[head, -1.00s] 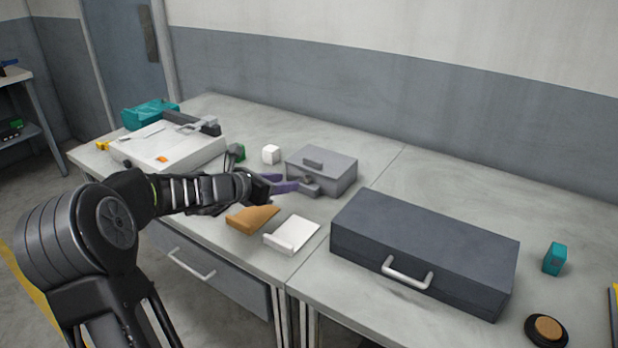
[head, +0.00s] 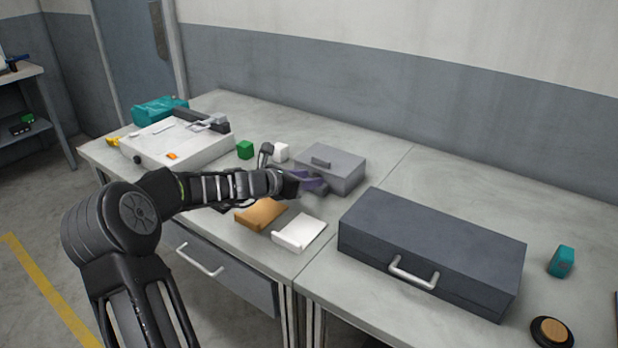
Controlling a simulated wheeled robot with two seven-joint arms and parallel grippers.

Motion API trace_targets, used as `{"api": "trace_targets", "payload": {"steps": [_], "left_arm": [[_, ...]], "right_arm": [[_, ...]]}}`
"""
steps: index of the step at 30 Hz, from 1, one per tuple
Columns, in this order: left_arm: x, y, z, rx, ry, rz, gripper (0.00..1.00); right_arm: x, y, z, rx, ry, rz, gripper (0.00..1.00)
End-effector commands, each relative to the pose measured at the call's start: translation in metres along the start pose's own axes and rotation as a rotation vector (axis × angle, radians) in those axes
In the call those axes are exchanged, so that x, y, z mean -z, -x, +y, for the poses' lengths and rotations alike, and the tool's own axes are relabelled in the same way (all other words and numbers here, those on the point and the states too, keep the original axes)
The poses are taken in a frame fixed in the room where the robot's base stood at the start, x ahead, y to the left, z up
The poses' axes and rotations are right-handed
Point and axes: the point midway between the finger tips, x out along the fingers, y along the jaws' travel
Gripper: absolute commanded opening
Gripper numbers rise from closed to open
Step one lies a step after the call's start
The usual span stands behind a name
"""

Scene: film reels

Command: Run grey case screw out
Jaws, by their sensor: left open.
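The grey case (head: 345,170) is a small closed box with a handle block on its lid, on the left bench. My left gripper (head: 318,188) is at the case's front left side, with purple fingers, open. The fingertips are blurred, and I cannot tell whether they touch the case. The case screw itself is too small or hidden by the gripper to make out. My right gripper is not in view.
A large dark case (head: 430,250) with a metal handle stands to the right. Orange (head: 261,214) and white (head: 299,232) holders lie in front of the grey case. White (head: 281,152) and green (head: 245,150) blocks sit behind my arm. A white machine (head: 172,143) stands at left.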

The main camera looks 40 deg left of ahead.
Motion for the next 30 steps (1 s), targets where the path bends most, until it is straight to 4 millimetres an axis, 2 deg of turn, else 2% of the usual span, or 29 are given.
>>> {"api": "trace_targets", "payload": {"steps": [3, 11, 25, 30], "left_arm": [[0.0000, -0.0065, -0.0004, 0.001, 0.001, 0.000, 0.40], [0.0001, -0.0070, -0.0001, 0.000, 0.000, 0.000, 0.39], [0.0001, -0.0068, 0.0000, 0.000, 0.000, 0.000, 0.01], [0.0002, -0.0068, 0.0000, 0.000, 0.000, 0.000, 0.00]], "right_arm": [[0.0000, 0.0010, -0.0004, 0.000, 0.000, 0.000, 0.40], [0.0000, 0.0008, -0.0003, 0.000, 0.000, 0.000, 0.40], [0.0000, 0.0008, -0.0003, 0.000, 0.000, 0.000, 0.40], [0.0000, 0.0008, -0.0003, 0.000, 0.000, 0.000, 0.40]]}}
